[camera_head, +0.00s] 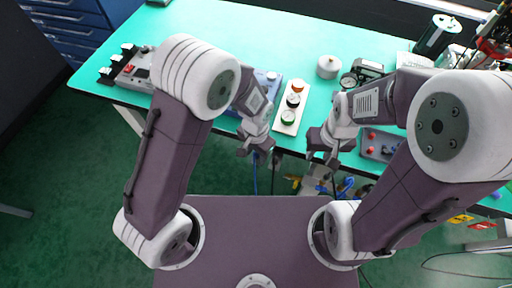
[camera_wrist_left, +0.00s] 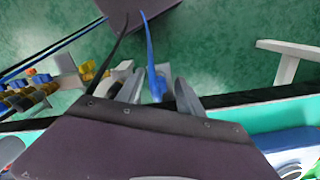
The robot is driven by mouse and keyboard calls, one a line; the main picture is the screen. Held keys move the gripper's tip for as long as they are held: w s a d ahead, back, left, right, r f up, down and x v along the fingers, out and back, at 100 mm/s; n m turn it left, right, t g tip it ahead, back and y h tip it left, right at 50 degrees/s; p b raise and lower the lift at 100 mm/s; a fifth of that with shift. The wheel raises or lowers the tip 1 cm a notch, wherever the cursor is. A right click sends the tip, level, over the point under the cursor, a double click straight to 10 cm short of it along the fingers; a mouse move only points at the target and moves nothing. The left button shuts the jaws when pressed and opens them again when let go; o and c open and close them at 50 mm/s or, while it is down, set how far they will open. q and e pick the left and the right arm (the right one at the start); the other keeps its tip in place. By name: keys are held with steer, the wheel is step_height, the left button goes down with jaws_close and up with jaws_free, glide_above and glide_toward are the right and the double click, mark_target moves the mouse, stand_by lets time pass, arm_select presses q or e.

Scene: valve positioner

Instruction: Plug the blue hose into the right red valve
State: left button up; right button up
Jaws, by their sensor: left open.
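In the left wrist view the blue hose (camera_wrist_left: 150,45) runs down to a thicker blue end (camera_wrist_left: 159,84). That end lies between the spread fingers of my left gripper (camera_wrist_left: 160,90); contact cannot be seen. In the head view my left gripper (camera_head: 252,154) is open at the table's front edge, with a thin blue hose (camera_head: 255,182) hanging below it. A grey box (camera_head: 380,145) with small red parts (camera_head: 372,135) stands right of my right gripper (camera_head: 321,158); I cannot tell which is the right red valve. My right gripper looks open and empty.
A pale plate (camera_head: 287,121) with several round dials lies on the green table (camera_head: 255,45) between my arms. A white cylinder (camera_head: 328,67) and a gauge device (camera_head: 362,75) stand behind. Cables hang below the front edge. The back middle of the table is clear.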

arm_select(q)
steer(key=shift+s+f, duration=0.1)
steer(key=shift+f, duration=0.2)
steer(key=shift+c, duration=0.3)
jaws_close()
stand_by(1.2)
